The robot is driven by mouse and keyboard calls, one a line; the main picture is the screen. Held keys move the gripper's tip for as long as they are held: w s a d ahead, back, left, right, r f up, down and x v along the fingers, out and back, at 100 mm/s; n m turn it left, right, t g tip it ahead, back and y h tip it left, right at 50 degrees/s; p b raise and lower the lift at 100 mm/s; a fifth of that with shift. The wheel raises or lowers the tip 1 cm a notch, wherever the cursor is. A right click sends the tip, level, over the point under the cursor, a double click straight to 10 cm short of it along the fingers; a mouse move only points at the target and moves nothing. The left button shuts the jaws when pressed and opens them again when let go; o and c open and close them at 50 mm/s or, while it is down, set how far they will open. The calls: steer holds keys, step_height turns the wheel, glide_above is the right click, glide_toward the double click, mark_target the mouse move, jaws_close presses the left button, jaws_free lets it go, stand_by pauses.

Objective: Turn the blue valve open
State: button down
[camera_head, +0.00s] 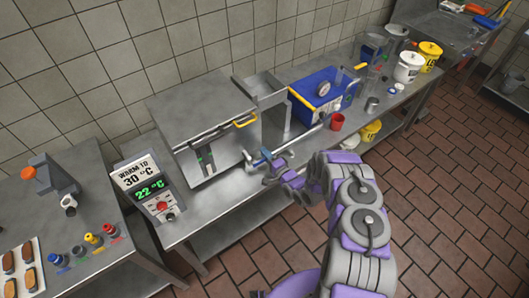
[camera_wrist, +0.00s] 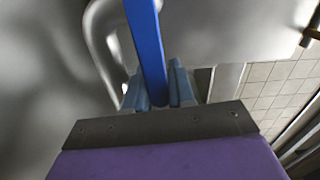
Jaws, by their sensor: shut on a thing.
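The blue valve handle (camera_head: 265,153) shows in the head view at the right front of the steel box-shaped machine, on a metal pipe. My gripper (camera_head: 271,167) is at the handle, at the end of my purple and grey arm. In the wrist view, the long flat blue handle (camera_wrist: 146,40) runs down from the top edge between my gripper's fingers (camera_wrist: 157,84). The fingers are shut on it. A bent metal pipe (camera_wrist: 100,40) is beside the handle. The handle's lower end is hidden behind the gripper body.
The steel machine (camera_head: 205,115) stands on the bench. A display reading "WARM TO 30 °C" and 22 °C (camera_head: 147,185) is to its left. A blue bin (camera_head: 325,90), red cup (camera_head: 337,122) and buckets (camera_head: 408,67) are to the right. Tiled floor (camera_head: 440,180) in front is clear.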

steer(key=shift+w+d, duration=0.1)
stand_by(0.4)
steer(key=c, duration=1)
jaws_free()
steer(key=shift+c, duration=0.2)
steer(key=v, duration=1.7)
steer(key=shift+s, duration=0.25)
steer(key=shift+f, duration=0.15)
